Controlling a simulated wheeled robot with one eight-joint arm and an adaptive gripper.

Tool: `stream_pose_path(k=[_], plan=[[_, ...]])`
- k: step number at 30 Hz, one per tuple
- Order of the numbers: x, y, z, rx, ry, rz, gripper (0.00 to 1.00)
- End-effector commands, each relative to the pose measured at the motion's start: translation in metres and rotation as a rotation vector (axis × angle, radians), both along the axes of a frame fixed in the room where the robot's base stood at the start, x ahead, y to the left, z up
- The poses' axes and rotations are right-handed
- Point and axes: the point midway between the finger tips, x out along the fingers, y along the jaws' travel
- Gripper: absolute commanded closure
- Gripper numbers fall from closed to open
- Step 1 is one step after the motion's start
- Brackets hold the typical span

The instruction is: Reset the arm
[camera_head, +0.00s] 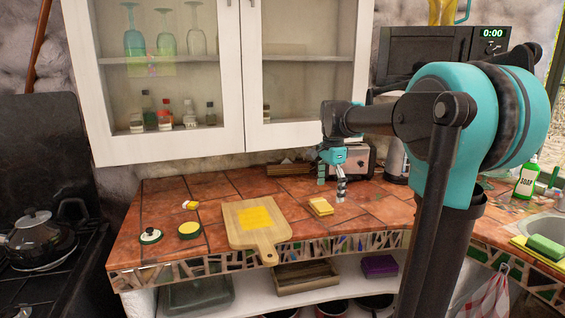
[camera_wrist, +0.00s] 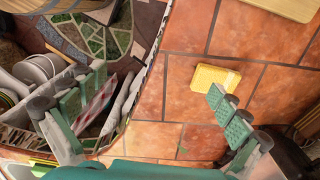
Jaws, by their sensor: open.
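My gripper (camera_head: 332,179) is above the tiled counter (camera_head: 180,260) in the head view, its two fingers spread and pointing down. Nothing is between the fingers. In the wrist view my gripper (camera_wrist: 150,112) shows its green-padded fingers wide apart, one at the left and one at the right. A yellow slab (camera_head: 320,206) lies on the counter just below and left of the fingers. It also shows near the right finger in the wrist view (camera_wrist: 212,76), apart from it as far as I can tell.
A wooden cutting board (camera_head: 269,253) with a yellow piece on it lies left of the slab. Round pads (camera_head: 190,229) lie further left. A toaster (camera_head: 357,160) stands behind my gripper. A glazed cabinet (camera_head: 175,85) and a microwave (camera_head: 425,48) are above. A soap bottle (camera_head: 526,178) stands right.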

Motion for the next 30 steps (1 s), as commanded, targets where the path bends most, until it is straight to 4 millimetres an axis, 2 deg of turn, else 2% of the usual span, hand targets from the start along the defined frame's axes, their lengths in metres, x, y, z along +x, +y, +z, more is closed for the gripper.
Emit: stream_pose_path(k=[11, 17, 23, 27, 30], plan=[[-0.024, -0.008, -0.034, 0.0, -0.052, 0.176, 0.0], [-0.05, -0.015, -0.067, -0.01, -0.103, 0.346, 0.0], [-0.095, -0.024, -0.116, -0.044, -0.176, 0.601, 0.0], [-0.146, -0.033, -0.166, -0.104, -0.246, 0.86, 0.0], [-0.18, -0.037, -0.196, -0.153, -0.284, 1.028, 0.0]])
